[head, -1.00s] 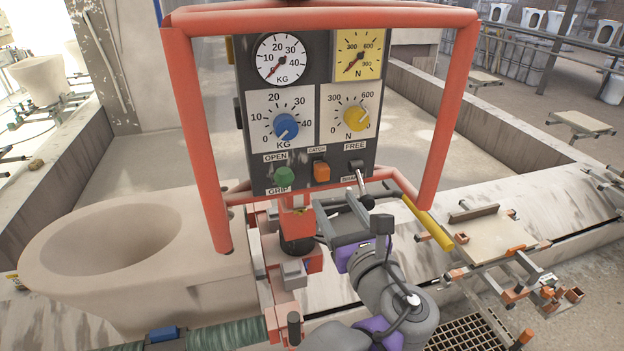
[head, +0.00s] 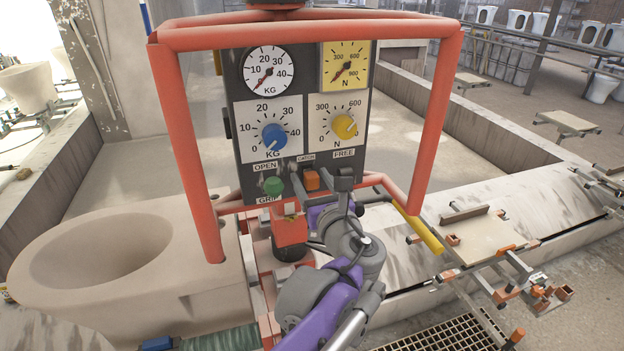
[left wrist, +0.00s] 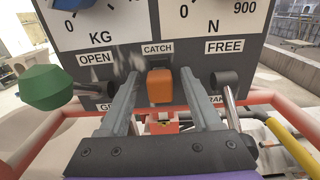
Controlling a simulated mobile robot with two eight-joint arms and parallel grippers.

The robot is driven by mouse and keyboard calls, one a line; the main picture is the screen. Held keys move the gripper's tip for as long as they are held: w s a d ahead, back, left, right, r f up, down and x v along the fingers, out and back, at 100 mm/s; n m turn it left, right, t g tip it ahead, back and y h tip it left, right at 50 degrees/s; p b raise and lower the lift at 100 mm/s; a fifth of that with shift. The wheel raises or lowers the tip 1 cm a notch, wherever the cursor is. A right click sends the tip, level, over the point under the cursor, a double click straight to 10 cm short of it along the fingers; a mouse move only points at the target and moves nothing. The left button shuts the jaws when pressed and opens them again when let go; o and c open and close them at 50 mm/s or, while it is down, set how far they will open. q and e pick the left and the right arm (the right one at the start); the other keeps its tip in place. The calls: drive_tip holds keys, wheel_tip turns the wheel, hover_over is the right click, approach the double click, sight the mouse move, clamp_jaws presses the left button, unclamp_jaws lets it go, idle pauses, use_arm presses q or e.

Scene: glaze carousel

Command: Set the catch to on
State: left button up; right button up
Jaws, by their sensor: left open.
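The catch (head: 311,180) is a small orange rocker under the CATCH label on the dark control panel (head: 240,180). In the left wrist view the catch (left wrist: 160,87) sits centrally between my two fingers. My left gripper (head: 320,189) is open in front of the panel, with one finger to each side of the catch. The gripper (left wrist: 159,78) holds nothing. I cannot tell whether the fingers touch the panel. The catch's tilt is hard to read, and no on or off marking shows.
A green knob (left wrist: 52,88) on the OPEN/GRIP lever is close left of my fingers. The FREE/BRAKE lever (left wrist: 230,100) is close right. A blue dial (head: 273,137) and a yellow dial (head: 344,126) sit above. A red tubular frame (head: 188,150) surrounds the panel.

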use_arm(q)
clamp_jaws()
idle(1.4)
